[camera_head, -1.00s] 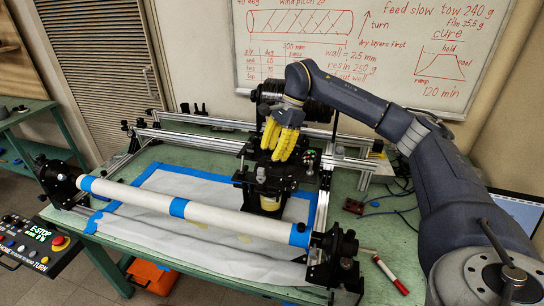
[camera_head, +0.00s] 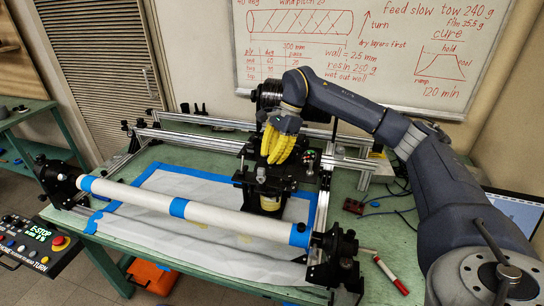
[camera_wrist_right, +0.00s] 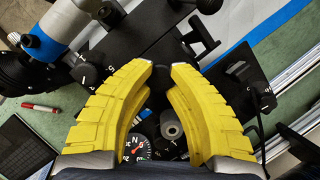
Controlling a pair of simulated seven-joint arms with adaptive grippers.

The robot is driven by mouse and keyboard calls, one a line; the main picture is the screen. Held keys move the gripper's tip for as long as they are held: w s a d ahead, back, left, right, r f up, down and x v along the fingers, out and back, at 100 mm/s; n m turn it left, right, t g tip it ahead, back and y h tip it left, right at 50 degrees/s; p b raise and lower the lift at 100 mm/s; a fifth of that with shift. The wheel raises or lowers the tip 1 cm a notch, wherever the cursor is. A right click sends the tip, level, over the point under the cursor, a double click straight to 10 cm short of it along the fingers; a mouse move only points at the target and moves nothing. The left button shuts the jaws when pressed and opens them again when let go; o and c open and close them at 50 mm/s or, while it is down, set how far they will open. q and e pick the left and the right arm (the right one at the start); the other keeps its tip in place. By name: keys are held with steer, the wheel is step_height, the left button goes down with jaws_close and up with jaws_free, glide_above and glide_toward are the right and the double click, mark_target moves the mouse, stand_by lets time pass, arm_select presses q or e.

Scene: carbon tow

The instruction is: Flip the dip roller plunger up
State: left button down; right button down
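The dark winding carriage (camera_head: 265,180) stands on the rails at the middle of the bench in the head view. A yellowish cylinder (camera_head: 270,203) is at its lower front. My right gripper (camera_head: 268,160), with yellow ribbed fingers, points down over the carriage. In the right wrist view, its curved fingers (camera_wrist_right: 166,66) have a narrow gap between the tips. Dark carriage parts and a grey round part (camera_wrist_right: 169,124) show behind and between them. I cannot make out the dip roller plunger or its position for certain. My left gripper is not in view.
A white mandrel (camera_head: 140,202) with blue bands spans the front, between dark end supports. A red-and-white marker (camera_head: 391,275) lies at right. A control box (camera_head: 40,245) is at lower left. A small dial (camera_wrist_right: 135,147) shows near the fingers.

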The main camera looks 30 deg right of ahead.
stand_by(0.6)
steer(key=c, duration=2.2)
jaws_free()
step_height(320, 180, up, 8)
steer(key=shift+f, duration=0.2)
steer(key=c, duration=2)
jaws_free()
steer(key=shift+s+a, duration=0.1)
steer(key=o, duration=0.7)
steer(key=shift+f, duration=0.1)
steer(key=shift+c, duration=0.2)
steer(key=shift+v, duration=6.05)
